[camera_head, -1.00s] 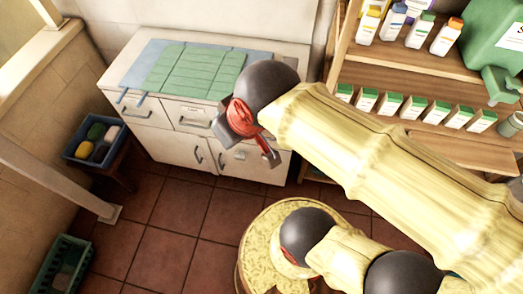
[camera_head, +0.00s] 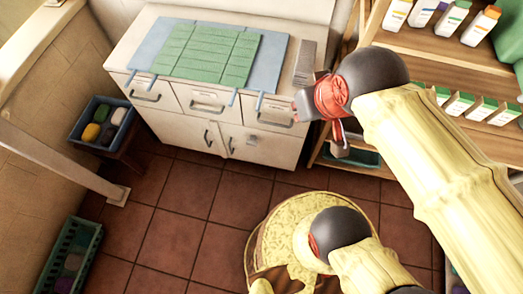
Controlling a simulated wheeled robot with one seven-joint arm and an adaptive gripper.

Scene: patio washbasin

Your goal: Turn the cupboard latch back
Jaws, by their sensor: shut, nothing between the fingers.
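The white cupboard (camera_head: 190,134) stands against the back wall, with drawers above and two doors below. Dark door handles show near the middle seam, and a small pale fitting (camera_head: 250,141) on the right door may be the latch. It is too small to tell which way it is turned. My gripper (camera_head: 340,148), with red and grey parts, hangs in front of the cupboard's right edge, by the shelf. It is shut and empty, to the right of the doors and apart from the small fitting in the picture.
A green slatted mat (camera_head: 205,52) and a grey block (camera_head: 305,62) lie on the cupboard top. A shelf (camera_head: 430,60) with bottles and boxes stands at right. A blue crate (camera_head: 101,122) and a green basket (camera_head: 75,255) are at left. The tiled floor before the doors is clear.

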